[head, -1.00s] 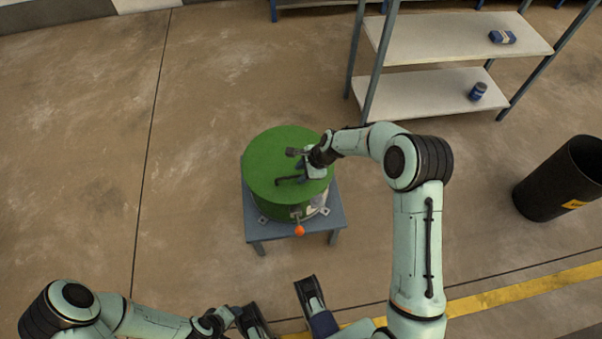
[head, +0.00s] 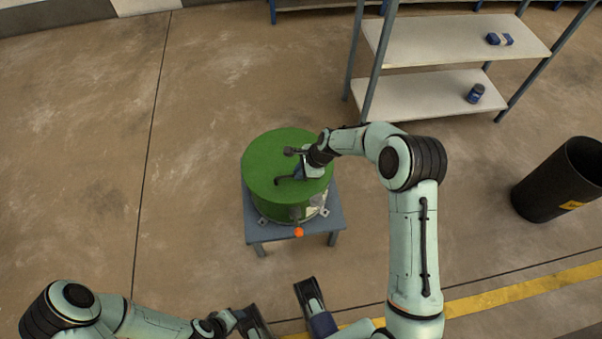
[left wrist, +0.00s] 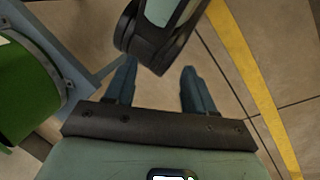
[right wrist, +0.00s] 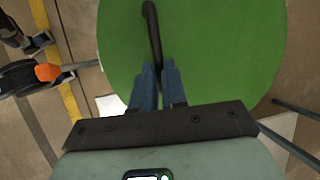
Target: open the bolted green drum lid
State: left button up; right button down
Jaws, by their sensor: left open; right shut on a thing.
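The round green drum lid (head: 258,165) lies on the drum, on a small blue-grey table (head: 335,222). It fills much of the right wrist view (right wrist: 225,60). My left gripper (left wrist: 158,68) is open and empty, in front of the table. The lid's bolts cannot be made out clearly.
A shelf unit (head: 430,95) with a few small blue items stands at the back right. A black bin (head: 545,190) stands at the right. A yellow floor line (head: 520,290) crosses the front right. The floor left of the table is clear.

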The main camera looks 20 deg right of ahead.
pick_arm(q)
jog(key=s+d+r+g+p, duration=0.1)
jog(key=s+r+g+p, duration=0.1)
jog(key=s+r+p, duration=0.4)
jog(key=shift+s+d+r+h+p, duration=0.25)
jog(key=shift+d+r+h+p, duration=0.15)
jog(key=shift+r+p, duration=1.05)
pick_arm(e)
jog(key=w+d+r, duration=0.2)
jog(key=w+r, duration=0.6)
jog(key=r, duration=0.4)
jog(key=shift+w+d+r, duration=0.25)
jog(key=shift+d+r, duration=0.05)
